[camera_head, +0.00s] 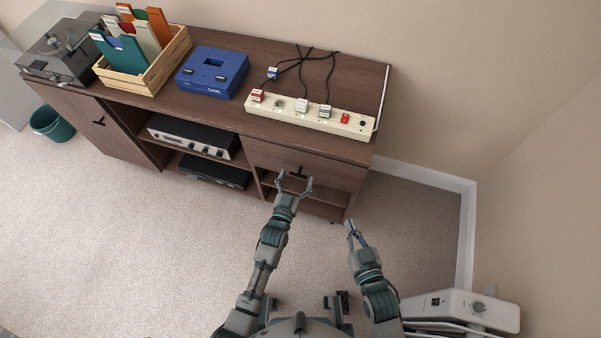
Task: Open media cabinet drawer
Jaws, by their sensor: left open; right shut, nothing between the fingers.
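The brown wooden media cabinet (345,83) stands along the wall. Its drawer (335,171) is at the right end under the top, with a dark handle (297,173) on its front. The drawer front looks flush with the cabinet. My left gripper (294,180) is open, its fingertips spread at either side of the handle in the picture; I cannot tell whether they touch it. My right gripper (350,225) is shut and empty, below and right of the drawer, apart from the cabinet.
On the cabinet top are a power strip (310,119), a blue device (212,72), a wooden crate (150,78) of folders and a turntable (62,50). Shelves hold a silver receiver (195,136) and a black box (213,172). A white heater (460,309) stands lower right. The carpet in front is clear.

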